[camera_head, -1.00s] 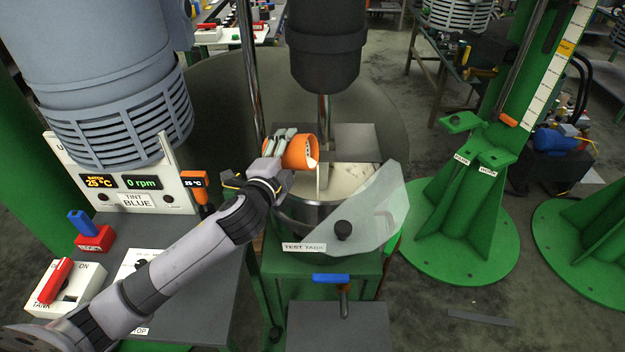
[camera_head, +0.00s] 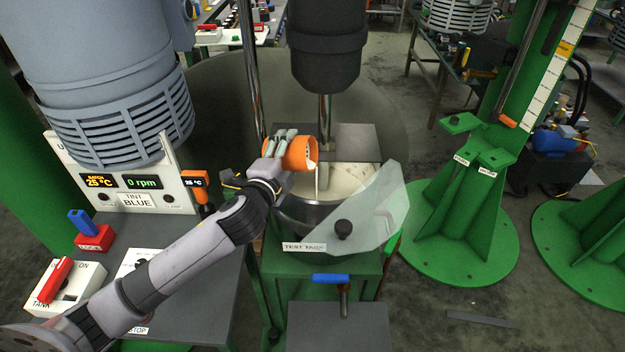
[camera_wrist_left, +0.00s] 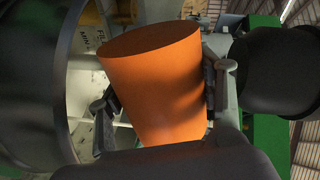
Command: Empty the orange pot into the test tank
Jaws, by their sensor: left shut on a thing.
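The orange pot (camera_head: 290,153) is tipped on its side at the left rim of the test tank, its mouth facing right over the tank. Pale material shows at the pot's mouth. My left gripper (camera_head: 281,142) is shut on the pot; the pot (camera_wrist_left: 155,80) also shows between both fingers in the left wrist view. The test tank (camera_head: 300,213) is an open metal vessel holding pale cream contents (camera_head: 345,182). A clear shield (camera_head: 370,215) leans at its front right. My right gripper is not in view.
A dark mixer head with a steel shaft (camera_head: 324,115) stands over the tank. A grey motor housing (camera_head: 100,70) hangs at the left, above a control panel (camera_head: 130,185). A red-handled switch box (camera_head: 65,290) is at the lower left. A green stand (camera_head: 465,220) is at the right.

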